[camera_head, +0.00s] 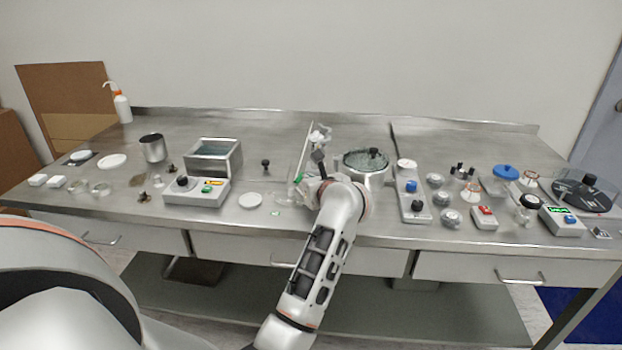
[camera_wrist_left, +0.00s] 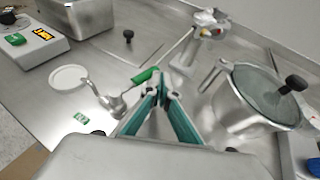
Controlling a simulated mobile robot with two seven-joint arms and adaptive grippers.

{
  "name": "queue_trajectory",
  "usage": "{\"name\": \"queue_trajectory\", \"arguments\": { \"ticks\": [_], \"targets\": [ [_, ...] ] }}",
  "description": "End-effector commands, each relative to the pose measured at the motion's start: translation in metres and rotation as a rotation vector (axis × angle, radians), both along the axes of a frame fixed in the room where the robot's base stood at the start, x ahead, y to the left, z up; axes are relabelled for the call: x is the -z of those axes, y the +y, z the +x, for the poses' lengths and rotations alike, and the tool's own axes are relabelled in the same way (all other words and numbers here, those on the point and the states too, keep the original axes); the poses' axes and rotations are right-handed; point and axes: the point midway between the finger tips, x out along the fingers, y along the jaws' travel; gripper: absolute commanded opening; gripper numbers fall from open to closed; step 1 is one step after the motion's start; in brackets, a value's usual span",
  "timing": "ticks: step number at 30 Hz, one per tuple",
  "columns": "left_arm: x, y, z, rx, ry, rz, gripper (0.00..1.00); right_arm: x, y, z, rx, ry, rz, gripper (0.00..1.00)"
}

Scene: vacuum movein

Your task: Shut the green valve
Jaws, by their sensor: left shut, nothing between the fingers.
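The green valve handle (camera_wrist_left: 145,75) shows in the left wrist view, on a metal fitting (camera_wrist_left: 117,101) beside a glass or metal stand. In the head view only a little green (camera_head: 298,178) of it shows, just left of my wrist. My left gripper (camera_wrist_left: 158,84) is shut and empty, its teal-lined fingertips together close to the right of the handle. I cannot tell whether they touch it. In the head view my left gripper (camera_head: 314,180) is mostly hidden by its own wrist. My right gripper is in neither view.
A lidded metal pot (camera_head: 371,166) stands close right of my gripper; its black knob also shows in the wrist view (camera_wrist_left: 294,84). A white disc (camera_head: 250,200) lies to the left, near a control box (camera_head: 197,192). Switch boxes and small parts crowd the right side.

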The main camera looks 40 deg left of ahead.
Motion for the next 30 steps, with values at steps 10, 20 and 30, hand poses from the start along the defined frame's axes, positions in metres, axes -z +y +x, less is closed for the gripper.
{"name": "queue_trajectory", "arguments": {
  "ticks": [10, 20, 30],
  "targets": [
    [0.0, 0.001, -0.008, -0.001, 0.001, 0.001, 0.0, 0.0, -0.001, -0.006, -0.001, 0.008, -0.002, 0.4],
    [0.001, 0.001, -0.007, -0.001, 0.002, 0.0, 0.0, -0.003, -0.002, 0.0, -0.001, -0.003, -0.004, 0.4],
    [-0.002, -0.017, 0.002, 0.002, 0.002, 0.001, 0.0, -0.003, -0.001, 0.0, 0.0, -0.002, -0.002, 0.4]
  ]
}}
